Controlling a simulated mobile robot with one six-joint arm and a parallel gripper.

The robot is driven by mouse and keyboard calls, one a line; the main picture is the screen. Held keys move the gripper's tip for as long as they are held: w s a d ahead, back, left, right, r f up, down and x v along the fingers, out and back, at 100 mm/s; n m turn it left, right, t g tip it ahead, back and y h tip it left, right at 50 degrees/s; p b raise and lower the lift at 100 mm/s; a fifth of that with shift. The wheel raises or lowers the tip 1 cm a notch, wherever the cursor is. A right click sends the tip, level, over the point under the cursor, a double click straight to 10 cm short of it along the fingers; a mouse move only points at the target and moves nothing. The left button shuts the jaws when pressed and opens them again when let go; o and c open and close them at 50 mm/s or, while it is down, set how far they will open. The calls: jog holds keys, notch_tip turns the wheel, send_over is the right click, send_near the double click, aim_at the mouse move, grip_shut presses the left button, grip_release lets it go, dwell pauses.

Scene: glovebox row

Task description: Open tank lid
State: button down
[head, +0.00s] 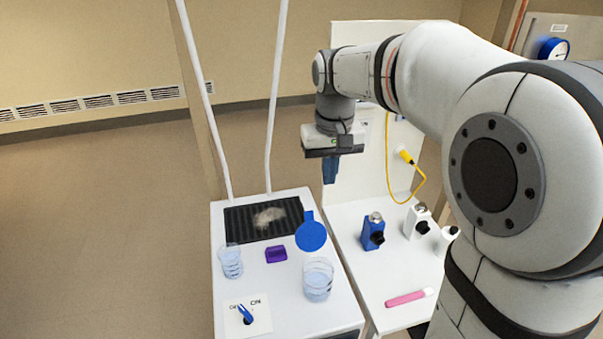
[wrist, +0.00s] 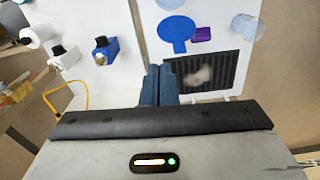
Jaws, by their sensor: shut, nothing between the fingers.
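A flat blue disc with a short tab (head: 311,236) is on the left white bench, between a black ribbed tray and a clear beaker. It also shows in the wrist view (wrist: 177,29). I cannot tell whether this disc is the tank lid, and no tank is clearly recognisable. My gripper (head: 330,172) points down, shut and empty, above and behind the benches, apart from the disc. In the wrist view its blue fingers (wrist: 160,76) are together, beside the tray's edge.
The black tray (head: 236,221) holds a pale lump. A purple block (head: 276,254), clear beakers (head: 318,285) (head: 230,262) and a blue-levered switch plate (head: 258,326) share that bench. The right bench has a blue bottle (head: 372,236), white bottles (head: 417,220) and a pink marker (head: 405,298). Two white poles rise behind.

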jog(key=w+a+f+g+b, duration=0.1)
jog(key=w+a+f, duration=0.35)
jog(key=w, duration=0.35)
jog(key=p, duration=0.2)
send_over(310, 231)
jog(key=w, duration=0.4)
notch_tip(310, 231, down, 8)
jog(key=shift+a+n+g, duration=0.3)
jog(key=shift+n, duration=0.1)
jog(key=shift+r, duration=0.1)
